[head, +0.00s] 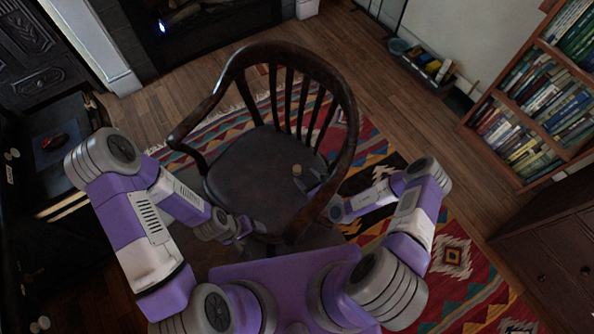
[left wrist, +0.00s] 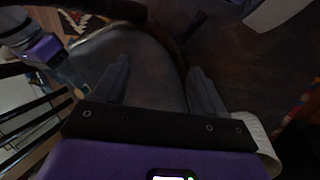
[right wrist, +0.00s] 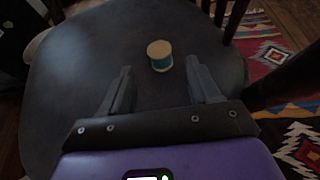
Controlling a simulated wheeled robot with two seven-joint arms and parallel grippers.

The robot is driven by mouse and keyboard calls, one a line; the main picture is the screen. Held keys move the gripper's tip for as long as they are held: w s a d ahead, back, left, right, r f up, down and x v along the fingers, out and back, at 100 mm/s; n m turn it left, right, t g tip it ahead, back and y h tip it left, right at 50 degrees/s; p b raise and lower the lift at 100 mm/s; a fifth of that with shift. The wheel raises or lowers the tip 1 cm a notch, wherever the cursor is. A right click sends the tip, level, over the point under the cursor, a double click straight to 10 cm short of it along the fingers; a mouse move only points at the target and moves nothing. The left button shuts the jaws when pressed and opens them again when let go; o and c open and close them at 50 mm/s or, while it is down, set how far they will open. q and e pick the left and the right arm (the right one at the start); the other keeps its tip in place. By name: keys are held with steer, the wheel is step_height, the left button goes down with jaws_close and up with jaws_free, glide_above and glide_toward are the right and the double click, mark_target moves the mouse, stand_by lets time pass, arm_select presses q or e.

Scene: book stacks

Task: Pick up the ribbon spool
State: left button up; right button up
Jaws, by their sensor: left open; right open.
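The ribbon spool (head: 297,170) stands upright on the dark seat of a wooden armchair, near its right side. In the right wrist view the spool (right wrist: 160,55) has pale ends and a teal band, and it sits just beyond my fingertips, centred between them. My right gripper (right wrist: 160,72) is open and empty; in the head view it (head: 314,187) is beside the spool, partly hidden by the chair's arm. My left gripper (left wrist: 156,70) is open and empty over the front of the seat, and it also shows in the head view (head: 245,228).
The chair (head: 255,165) has a curved back rail and spindles; its rail passes close to my right forearm. A patterned rug (head: 450,255) lies underneath. A bookshelf (head: 540,110) stands at the right, a dark cabinet (head: 550,250) below it. The seat's left part is clear.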

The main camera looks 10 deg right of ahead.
mark_target(299, 172)
steer(key=b+x, duration=0.2)
steer(key=x, duration=0.2)
steer(key=shift+w+a+f, duration=0.1)
steer(key=shift+w+f, duration=0.05)
steer(key=shift+w, duration=0.1)
steer(key=shift+w+a, duration=0.1)
steer(key=shift+w, duration=0.15)
steer(key=shift+c, duration=0.3)
steer(key=c, duration=1)
